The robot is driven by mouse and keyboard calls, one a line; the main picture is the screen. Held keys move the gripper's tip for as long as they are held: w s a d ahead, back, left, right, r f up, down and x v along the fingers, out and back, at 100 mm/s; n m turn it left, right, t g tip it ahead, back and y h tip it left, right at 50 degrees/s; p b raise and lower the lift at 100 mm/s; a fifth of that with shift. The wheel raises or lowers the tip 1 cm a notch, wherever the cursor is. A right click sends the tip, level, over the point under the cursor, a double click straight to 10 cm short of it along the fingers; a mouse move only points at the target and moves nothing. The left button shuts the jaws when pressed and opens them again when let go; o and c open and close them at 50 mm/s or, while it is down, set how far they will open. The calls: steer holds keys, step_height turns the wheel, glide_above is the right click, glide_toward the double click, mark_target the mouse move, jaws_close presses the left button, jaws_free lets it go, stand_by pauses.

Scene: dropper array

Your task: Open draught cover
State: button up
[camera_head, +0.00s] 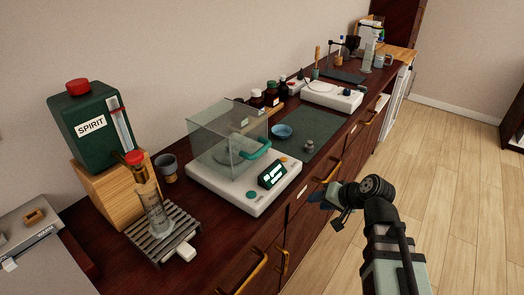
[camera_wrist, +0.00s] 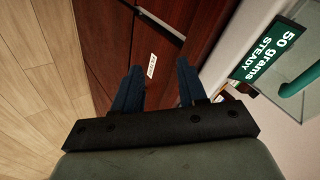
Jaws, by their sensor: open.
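The draught cover (camera_head: 222,132) is a clear box standing over the pan of the white balance (camera_head: 245,197). It looks closed. A teal handle (camera_head: 257,150) curves out from its right side, and the handle also shows at the right edge of the wrist view (camera_wrist: 300,80). The balance display (camera_wrist: 267,52) reads "50 grams STEADY". My gripper (camera_head: 325,197) is in front of the counter, to the right of the balance and apart from it. In the wrist view its two blue fingers (camera_wrist: 158,85) are spread and empty, facing the drawer fronts.
A green SPIRIT can (camera_head: 88,122) on a wooden block and a glass cylinder (camera_head: 153,205) on a rack stand left of the balance. A blue dish (camera_head: 282,132) lies on a dark mat (camera_head: 318,128) behind it to the right. Brass drawer handles (camera_head: 252,272) project from the counter front. The floor is clear.

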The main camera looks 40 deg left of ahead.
steer(key=s+a+r+y, duration=0.1)
steer(key=a+r+y, duration=0.25)
steer(key=r, duration=0.45)
steer(key=m+g+y, duration=0.2)
steer(key=m+y, duration=0.2)
glide_toward(264, 151)
steer(key=a, duration=0.3)
steer(key=a+f, duration=0.1)
steer(key=a, duration=0.3)
steer(key=a+f, duration=0.1)
steer(key=a, duration=0.2)
steer(key=shift+s+a, duration=0.1)
steer(key=shift+a, duration=0.2)
jaws_close()
